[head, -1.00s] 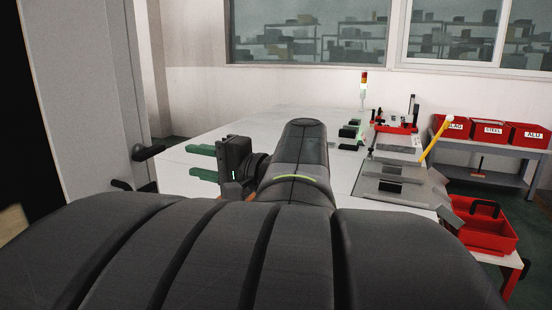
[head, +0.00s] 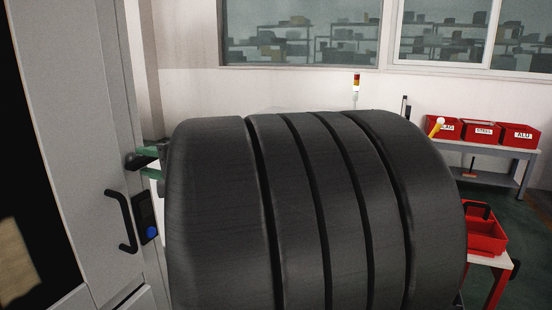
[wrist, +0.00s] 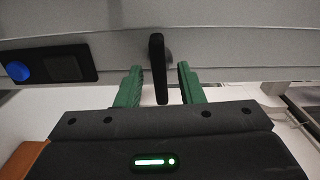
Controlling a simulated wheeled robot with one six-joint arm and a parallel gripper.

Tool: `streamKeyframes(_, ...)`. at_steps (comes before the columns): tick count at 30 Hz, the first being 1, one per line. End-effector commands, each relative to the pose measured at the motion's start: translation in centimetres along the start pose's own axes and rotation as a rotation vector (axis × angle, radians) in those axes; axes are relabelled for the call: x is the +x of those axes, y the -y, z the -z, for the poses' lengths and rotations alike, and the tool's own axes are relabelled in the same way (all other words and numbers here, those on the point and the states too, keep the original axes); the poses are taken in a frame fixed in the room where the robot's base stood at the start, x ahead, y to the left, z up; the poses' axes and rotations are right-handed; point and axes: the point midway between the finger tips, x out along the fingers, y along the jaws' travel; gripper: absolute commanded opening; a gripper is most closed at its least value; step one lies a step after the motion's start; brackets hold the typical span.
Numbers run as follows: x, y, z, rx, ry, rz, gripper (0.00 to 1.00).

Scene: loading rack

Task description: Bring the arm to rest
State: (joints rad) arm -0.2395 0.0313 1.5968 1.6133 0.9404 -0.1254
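My gripper (head: 152,162) shows in the head view as two green fingers pointing left, close to the grey machine front. The rest of it is hidden behind my dark ribbed arm, which fills the middle of the view. In the wrist view my gripper (wrist: 160,84) is open, its green fingers apart and empty. A black handle (wrist: 157,65) on a pale panel stands in line with the gap between them. Space shows on both sides of the handle; I cannot tell how far beyond the fingertips it is.
The grey machine (head: 75,120) stands at the left with a black handle (head: 120,222) and a blue button (head: 152,232). Red bins (head: 482,131) sit on a rear bench; a red tray (head: 485,235) is at the right. My arm hides most of the table.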

Motion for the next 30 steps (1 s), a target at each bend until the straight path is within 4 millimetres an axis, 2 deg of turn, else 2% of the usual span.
streamKeyframes(6, 1.3, 0.0, 0.0, -0.001, 0.000, 0.000, 0.35)
streamKeyframes(18, 1.2, 0.0, 0.0, -0.001, -0.001, 0.000, 0.35)
streamKeyframes(23, -0.1, -0.1, 0.1, -0.001, -0.004, 0.000, 0.35)
streamKeyframes(30, -3.6, -0.1, 0.1, -0.002, -0.005, 0.001, 0.35)
